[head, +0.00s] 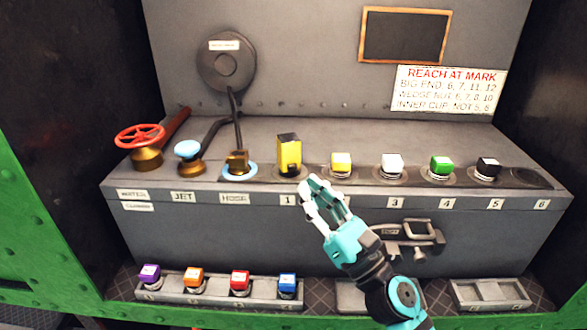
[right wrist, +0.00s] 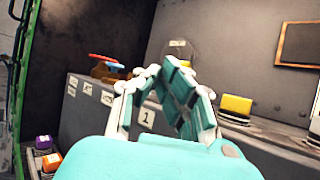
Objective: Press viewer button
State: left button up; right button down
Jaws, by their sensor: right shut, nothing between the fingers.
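No button in view has a readable viewer label. On the grey console (head: 260,215), a tall yellow block with a dark opening (head: 289,155) stands above label 1. To its right are a yellow button (head: 341,163), a white one (head: 391,165), a green one (head: 441,167) and a black one (head: 487,169). My right gripper (head: 312,188) is shut and empty, its fingertips by the console's front edge between labels 1 and 2. My left gripper is not in view.
A red wheel valve (head: 139,137), a blue-topped JET valve (head: 188,150) and a HOSE lever (head: 238,162) stand at left. Below are a tray of coloured blocks (head: 218,299) and a latch handle (head: 408,238) on the console's front. A sign (head: 451,90) hangs behind.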

jog(key=s+n+t+h+p, duration=0.1)
jog(key=n+t+h+p, duration=0.1)
jog(key=n, duration=0.9)
jog(key=s+n+t+h+p, duration=0.2)
jog(key=n+t+h+p, duration=0.1)
jog(key=n+h, duration=0.4)
jog(key=s+n+t+h+p, duration=0.1)
jog(key=n+h+p, duration=0.3)
jog(key=n, duration=1)
jog(key=shift+s+d+n+t+h, duration=0.1)
jog(key=shift+s+n+t+h, duration=0.15)
jog(key=shift+t+h, duration=0.55)
jog(key=shift+w, duration=0.1)
